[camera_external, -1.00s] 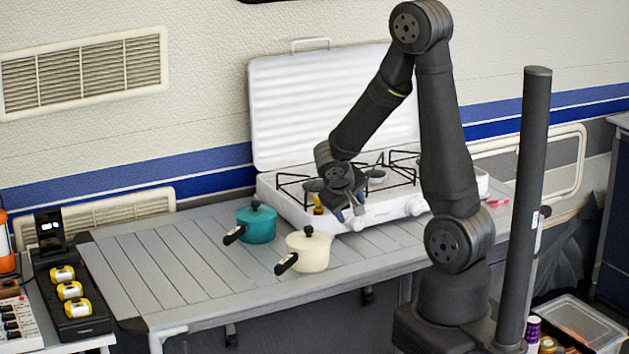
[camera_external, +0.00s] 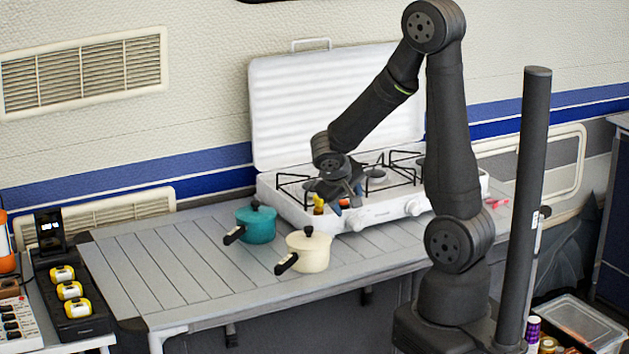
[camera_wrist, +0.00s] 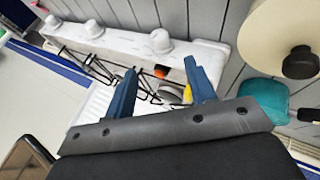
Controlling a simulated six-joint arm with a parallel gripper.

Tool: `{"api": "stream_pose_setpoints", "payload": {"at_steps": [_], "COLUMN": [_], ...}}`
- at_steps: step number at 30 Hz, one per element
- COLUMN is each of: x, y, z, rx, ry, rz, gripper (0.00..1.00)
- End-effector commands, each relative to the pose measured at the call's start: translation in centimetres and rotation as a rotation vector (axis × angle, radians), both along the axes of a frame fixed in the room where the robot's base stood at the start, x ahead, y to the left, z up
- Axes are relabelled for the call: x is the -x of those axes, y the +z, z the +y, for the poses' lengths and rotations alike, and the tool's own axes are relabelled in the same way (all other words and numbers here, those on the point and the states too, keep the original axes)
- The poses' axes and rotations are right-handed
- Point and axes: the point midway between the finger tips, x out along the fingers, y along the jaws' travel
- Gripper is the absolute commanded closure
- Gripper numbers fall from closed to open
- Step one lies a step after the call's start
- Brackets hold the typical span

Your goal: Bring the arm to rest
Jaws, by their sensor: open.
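My gripper (camera_external: 340,201) is over the front left part of the white gas stove (camera_external: 378,217) in the external view. In the wrist view my gripper (camera_wrist: 163,90) shows two blue fingers spread apart, with nothing held between them. A small orange thing (camera_wrist: 161,72) and a yellow thing (camera_wrist: 187,94) show beyond the fingers, at the stove. In the external view the yellow thing (camera_external: 318,204) is just left of the fingers. My arm reaches from its base at the right, bent high at the elbow.
A teal pot (camera_external: 257,226) and a cream pot (camera_external: 309,252) stand on the slatted table (camera_external: 180,270), left of and in front of the stove. The stove's raised lid (camera_external: 300,110) stands behind. The table's left part is clear.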

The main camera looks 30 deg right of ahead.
Motion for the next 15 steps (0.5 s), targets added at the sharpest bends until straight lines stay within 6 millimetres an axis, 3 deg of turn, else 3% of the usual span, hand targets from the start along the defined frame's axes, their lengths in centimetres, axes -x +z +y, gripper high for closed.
{"api": "stream_pose_setpoints", "payload": {"at_steps": [15], "x": [-2.9], "y": [-6.2], "z": [-3.8], "rx": [0.001], "ry": [-0.002], "rz": [0.005], "gripper": [0.49]}}
